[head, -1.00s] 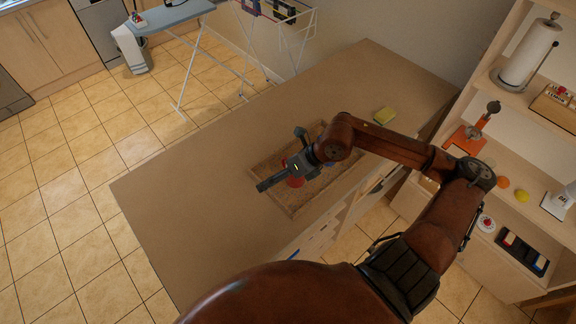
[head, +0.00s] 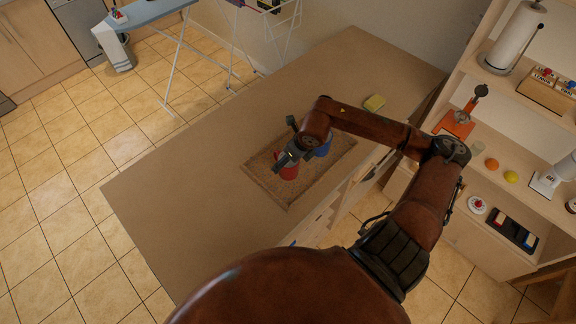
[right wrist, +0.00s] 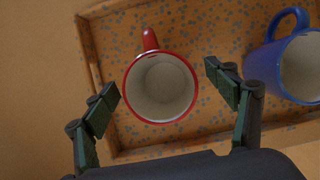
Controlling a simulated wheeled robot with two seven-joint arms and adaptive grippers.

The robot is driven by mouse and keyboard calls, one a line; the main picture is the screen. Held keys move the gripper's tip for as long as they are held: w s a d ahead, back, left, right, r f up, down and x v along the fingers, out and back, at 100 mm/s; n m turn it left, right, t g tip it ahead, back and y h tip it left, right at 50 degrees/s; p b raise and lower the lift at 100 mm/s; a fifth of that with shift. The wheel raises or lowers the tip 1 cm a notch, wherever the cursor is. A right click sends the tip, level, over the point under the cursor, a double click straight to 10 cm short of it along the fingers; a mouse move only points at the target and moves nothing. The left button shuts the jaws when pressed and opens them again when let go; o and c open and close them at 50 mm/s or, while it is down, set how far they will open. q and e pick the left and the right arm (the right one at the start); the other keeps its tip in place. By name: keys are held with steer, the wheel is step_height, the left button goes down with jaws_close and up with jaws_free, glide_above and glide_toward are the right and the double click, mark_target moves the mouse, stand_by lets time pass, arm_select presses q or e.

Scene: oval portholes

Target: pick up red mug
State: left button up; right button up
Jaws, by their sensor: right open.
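The red mug (head: 287,171) stands upright in a shallow tray (head: 258,182) on the counter, partly hidden by my right gripper (head: 284,160). In the right wrist view the red mug (right wrist: 161,88) shows its white inside, with its handle pointing up and away. My right gripper (right wrist: 165,95) is open, with one finger on each side of the mug's near part. I see gaps between the fingers and the mug. A blue mug (head: 322,149) stands in the same tray to the right; it also shows in the right wrist view (right wrist: 285,67). My left gripper is not in view.
The tray's raised rim surrounds both mugs. A yellow sponge (head: 374,103) lies on the counter (head: 190,170) behind the tray. Shelves (head: 500,150) with several items stand at the right. The counter left of the tray is clear.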

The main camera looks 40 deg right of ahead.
steer(key=shift+c, duration=0.4)
steer(key=c, duration=1.5)
